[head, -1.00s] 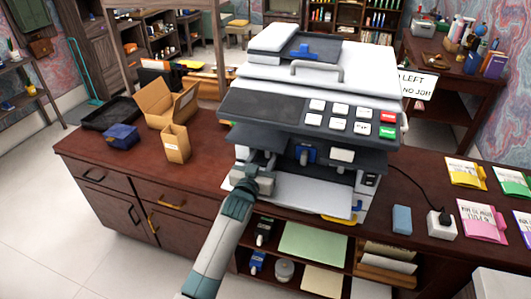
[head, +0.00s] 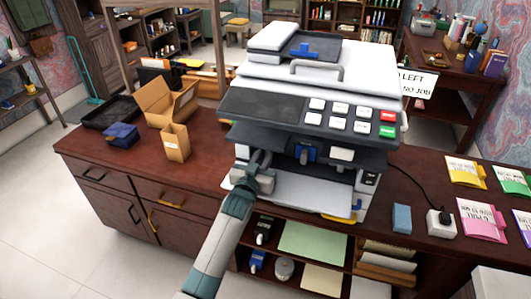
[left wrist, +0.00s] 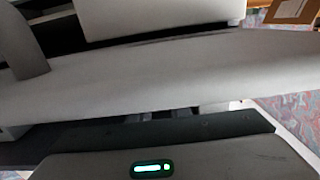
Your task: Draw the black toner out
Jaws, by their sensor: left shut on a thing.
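The printer (head: 310,110) stands on the desk with its front open below the button panel. My left gripper (head: 262,160) is at the left of this opening, shut on a dark part, which looks like the black toner; the fingers hide most of it. How far the toner sits inside I cannot tell. A blue-fronted unit (head: 305,153) and a pale-fronted one (head: 341,154) sit to its right in the opening. The left wrist view is filled by a pale printer-like surface (left wrist: 150,75) and does not show the fingertips clearly. My right gripper is not in view.
A white tray (head: 310,195) juts out below the opening. A black bottle (head: 264,230) and a blue bottle (head: 257,261) stand on the shelf below. Cardboard boxes (head: 176,143) and a dark blue box (head: 121,135) are on the desk at left, with clear desktop between.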

